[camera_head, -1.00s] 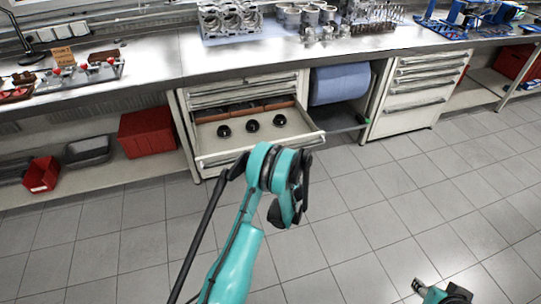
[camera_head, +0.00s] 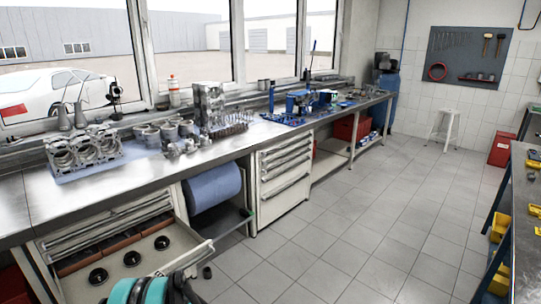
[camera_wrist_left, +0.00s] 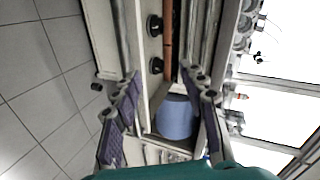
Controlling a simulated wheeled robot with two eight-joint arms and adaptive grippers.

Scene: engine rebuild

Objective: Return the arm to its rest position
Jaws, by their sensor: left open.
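My right gripper is in neither current view.
The open drawer (camera_head: 201,252) holds three black round parts (camera_head: 132,258). The workbench (camera_head: 100,198) carries engine parts. Another bench (camera_head: 520,215) stands at right. The floor (camera_head: 335,250) between is clear.

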